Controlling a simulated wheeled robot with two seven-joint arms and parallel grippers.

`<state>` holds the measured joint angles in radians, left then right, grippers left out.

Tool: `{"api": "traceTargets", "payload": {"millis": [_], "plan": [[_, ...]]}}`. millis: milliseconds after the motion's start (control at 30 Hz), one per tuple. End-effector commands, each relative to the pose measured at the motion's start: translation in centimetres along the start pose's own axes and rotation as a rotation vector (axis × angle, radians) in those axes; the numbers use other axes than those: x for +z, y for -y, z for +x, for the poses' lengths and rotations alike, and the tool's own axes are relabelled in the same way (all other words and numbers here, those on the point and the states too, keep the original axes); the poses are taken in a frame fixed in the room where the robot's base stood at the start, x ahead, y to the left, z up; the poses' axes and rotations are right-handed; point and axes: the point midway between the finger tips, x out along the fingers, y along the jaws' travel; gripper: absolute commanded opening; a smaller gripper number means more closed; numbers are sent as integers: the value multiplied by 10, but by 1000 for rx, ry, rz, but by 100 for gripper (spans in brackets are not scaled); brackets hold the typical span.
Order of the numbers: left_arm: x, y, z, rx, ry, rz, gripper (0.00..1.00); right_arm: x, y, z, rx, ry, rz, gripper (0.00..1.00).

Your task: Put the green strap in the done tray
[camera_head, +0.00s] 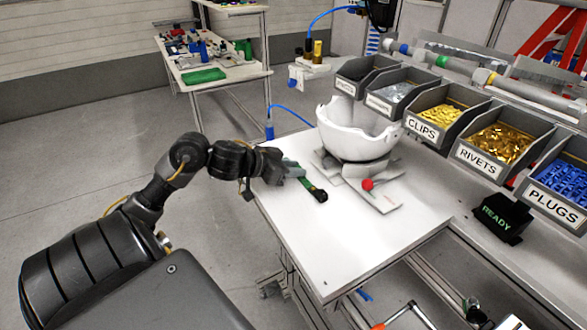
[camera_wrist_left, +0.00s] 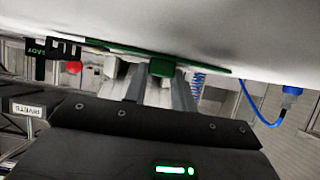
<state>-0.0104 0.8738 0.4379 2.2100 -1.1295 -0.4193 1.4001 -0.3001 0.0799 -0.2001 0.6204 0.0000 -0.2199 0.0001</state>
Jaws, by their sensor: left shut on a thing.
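The green strap (camera_head: 309,186) is a thin green strip with a black end, at the left side of the white worktable (camera_head: 350,251). My left gripper (camera_head: 292,171) is shut on it, with the black end sticking out towards the front right. In the left wrist view the strap (camera_wrist_left: 160,68) sits between the fingertips, close along the white surface. I cannot tell whether it touches the table. No tray labelled done can be made out. My right gripper is not in view.
A white helmet shell (camera_head: 352,132) stands on a stand at the table's back, near a red knob (camera_head: 367,184). Labelled bins (camera_head: 480,164) and a black READY box (camera_head: 501,217) line the right. The table's front is clear. A back bench holds a flat green thing (camera_head: 203,75).

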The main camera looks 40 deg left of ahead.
Motion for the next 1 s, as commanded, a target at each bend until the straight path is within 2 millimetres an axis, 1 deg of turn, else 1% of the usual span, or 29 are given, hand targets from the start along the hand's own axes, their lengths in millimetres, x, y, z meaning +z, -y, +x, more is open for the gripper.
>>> {"api": "traceTargets", "payload": {"millis": [300, 333, 500, 733, 833, 933, 1000], "plan": [[2, 0, 1, 0, -1, -1, 1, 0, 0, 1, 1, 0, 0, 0], [2, 0, 1, 0, -1, -1, 28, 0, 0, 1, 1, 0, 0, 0], [2, 0, 1, 0, -1, 0, 48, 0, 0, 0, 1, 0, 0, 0], [2, 0, 1, 0, -1, 0, 48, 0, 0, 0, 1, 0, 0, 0], [-2, 0, -1, -1, -1, 2, 48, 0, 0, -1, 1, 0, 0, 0], [0, 0, -11, -2, 1, 3, 48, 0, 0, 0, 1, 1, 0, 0], [0, 0, -22, -2, 2, 5, 48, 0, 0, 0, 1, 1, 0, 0]]}}
